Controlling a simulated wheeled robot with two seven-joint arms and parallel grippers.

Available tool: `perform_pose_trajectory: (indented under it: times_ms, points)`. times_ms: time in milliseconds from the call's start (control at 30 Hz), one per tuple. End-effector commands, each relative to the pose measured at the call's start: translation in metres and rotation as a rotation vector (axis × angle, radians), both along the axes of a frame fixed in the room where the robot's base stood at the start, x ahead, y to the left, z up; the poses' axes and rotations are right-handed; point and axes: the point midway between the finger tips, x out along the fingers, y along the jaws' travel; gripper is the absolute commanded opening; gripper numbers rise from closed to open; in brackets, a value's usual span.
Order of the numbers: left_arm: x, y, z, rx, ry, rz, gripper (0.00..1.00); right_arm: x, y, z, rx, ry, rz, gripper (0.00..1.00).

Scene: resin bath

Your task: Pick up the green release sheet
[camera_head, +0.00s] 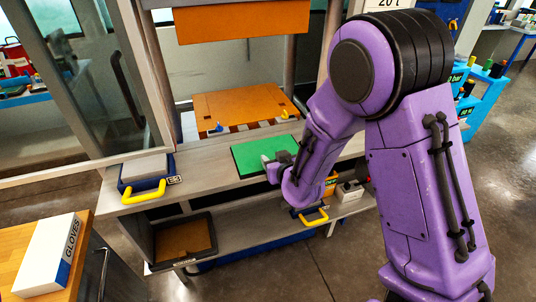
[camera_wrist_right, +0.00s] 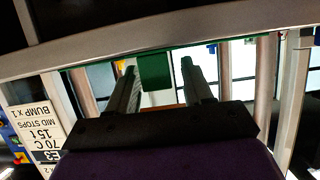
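The green release sheet (camera_head: 256,154) lies flat on the grey ledge in front of the press in the head view. My right gripper (camera_head: 274,166) is at its right front edge, and the hand hides part of that corner. In the right wrist view the two fingers of my right gripper (camera_wrist_right: 160,75) stand well apart. A green patch (camera_wrist_right: 155,72) shows between them, and a thin green edge runs across above; I cannot tell whether the fingers touch the sheet. My left gripper is in neither view.
An orange plate (camera_head: 240,105) lies in the press behind the ledge, under a raised orange panel (camera_head: 243,20). A blue case with a yellow handle (camera_head: 143,190) sits left on the ledge. A dark tray (camera_head: 184,240) is on the shelf below. A glove box (camera_head: 48,255) stands front left.

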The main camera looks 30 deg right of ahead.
Motion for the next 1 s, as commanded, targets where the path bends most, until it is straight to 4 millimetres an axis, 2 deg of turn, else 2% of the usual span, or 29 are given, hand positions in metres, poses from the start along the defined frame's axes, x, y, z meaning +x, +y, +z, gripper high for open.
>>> perform_pose_trajectory:
  times_ms: [33,133,267,833,1000]
  points:
    - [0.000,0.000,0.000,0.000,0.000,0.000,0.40,0.000,0.000,0.000,0.001,0.000,-0.001,0.34]
    - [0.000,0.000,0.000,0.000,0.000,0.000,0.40,0.000,-0.001,0.000,0.001,0.000,-0.001,0.01]
    - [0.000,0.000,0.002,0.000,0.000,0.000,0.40,0.000,0.000,0.002,0.000,-0.001,0.000,0.00]
    - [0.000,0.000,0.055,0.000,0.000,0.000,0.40,0.001,0.002,0.058,0.000,-0.001,0.003,0.00]
    - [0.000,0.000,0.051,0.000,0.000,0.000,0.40,0.002,0.002,0.070,0.000,-0.004,0.004,0.00]
